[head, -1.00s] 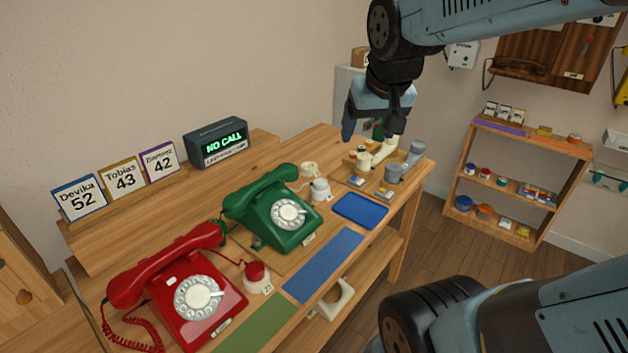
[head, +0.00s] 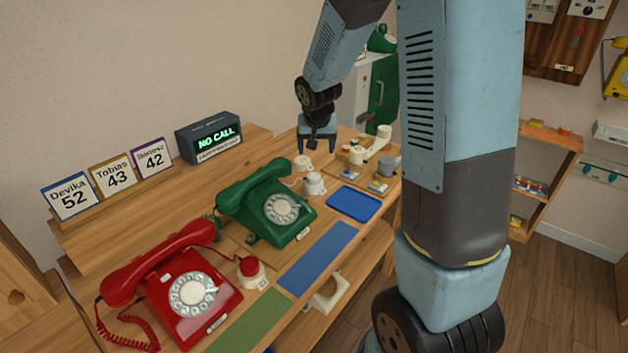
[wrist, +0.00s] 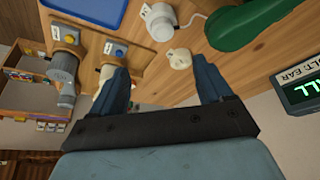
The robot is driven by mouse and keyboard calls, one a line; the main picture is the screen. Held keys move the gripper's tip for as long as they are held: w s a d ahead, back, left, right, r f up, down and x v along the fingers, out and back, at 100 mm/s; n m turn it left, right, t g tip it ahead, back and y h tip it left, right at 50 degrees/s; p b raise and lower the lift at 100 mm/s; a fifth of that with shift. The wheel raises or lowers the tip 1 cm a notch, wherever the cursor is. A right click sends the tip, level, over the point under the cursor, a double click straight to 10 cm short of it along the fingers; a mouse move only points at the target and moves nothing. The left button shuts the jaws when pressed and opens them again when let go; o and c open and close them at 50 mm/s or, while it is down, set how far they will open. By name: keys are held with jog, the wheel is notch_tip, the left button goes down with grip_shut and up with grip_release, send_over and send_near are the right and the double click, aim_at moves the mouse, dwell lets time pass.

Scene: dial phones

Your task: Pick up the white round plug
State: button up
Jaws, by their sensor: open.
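The white round plug (head: 314,184) sits on the wooden bench right of the green phone (head: 268,206). In the wrist view the plug (wrist: 160,22) is at the top, with a pale cord leading right toward the green phone. My gripper (head: 317,143) is above the back of the bench, behind the plug. In the wrist view its fingers (wrist: 161,66) are apart with nothing between them, and the plug is beyond the fingertips.
A wooden board with cream and grey handset-like pieces (head: 375,145) stands right of my gripper. A blue tray (head: 354,204) lies in front of the plug. The red phone (head: 187,293), red plug (head: 249,266) and NO CALL display (head: 211,139) are to the left.

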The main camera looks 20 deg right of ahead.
aim_at(314, 176)
jog(key=x, duration=1.5)
jog(key=shift+w+a+f, duration=0.2)
jog(key=shift+a+f, duration=0.05)
jog(key=shift+a, duration=0.05)
jog(key=c, duration=1)
